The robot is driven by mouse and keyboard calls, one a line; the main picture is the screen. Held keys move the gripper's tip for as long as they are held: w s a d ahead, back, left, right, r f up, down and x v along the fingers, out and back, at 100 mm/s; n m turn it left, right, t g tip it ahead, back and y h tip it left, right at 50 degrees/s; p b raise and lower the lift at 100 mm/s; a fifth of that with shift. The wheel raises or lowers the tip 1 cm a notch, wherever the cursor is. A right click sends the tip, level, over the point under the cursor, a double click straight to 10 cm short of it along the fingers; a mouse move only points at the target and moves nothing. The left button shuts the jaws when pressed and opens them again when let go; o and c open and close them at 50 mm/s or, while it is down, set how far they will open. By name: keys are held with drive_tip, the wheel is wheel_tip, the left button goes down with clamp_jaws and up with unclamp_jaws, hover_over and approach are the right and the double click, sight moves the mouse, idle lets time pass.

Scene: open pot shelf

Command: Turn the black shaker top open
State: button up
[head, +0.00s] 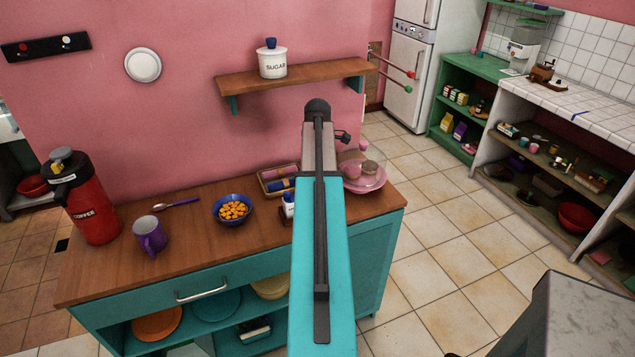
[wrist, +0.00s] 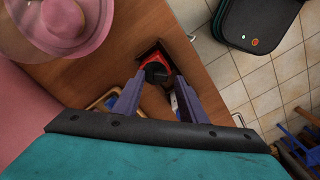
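The black shaker top (wrist: 156,72) shows in the wrist view, on a red shaker (wrist: 153,58) that stands in a small dark holder on the wooden counter. My gripper (wrist: 159,78) points down at it, with one finger on each side of the black top. The fingers look open, with a small gap to the top; I cannot tell whether either touches it. A white and blue shaker (wrist: 174,102) is beside it, partly behind the right finger. It also shows in the head view (head: 289,203). There, my arm hides the red shaker and my fingers.
A pink cake stand (head: 368,183) is close by on the right, also at the wrist view's upper left. A tray (head: 273,187), blue bowl (head: 232,220), purple mug (head: 149,241) and red coffee flask (head: 92,208) stand left. A wooden shelf (head: 240,82) with a sugar jar (head: 272,64) hangs above.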

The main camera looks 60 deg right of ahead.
drive_tip(key=shift+r, duration=0.15)
wheel_tip(320, 180, up, 14)
drive_tip(key=b, duration=0.3)
drive_tip(key=shift+f, duration=0.25)
idle(0.7)
idle(0.6)
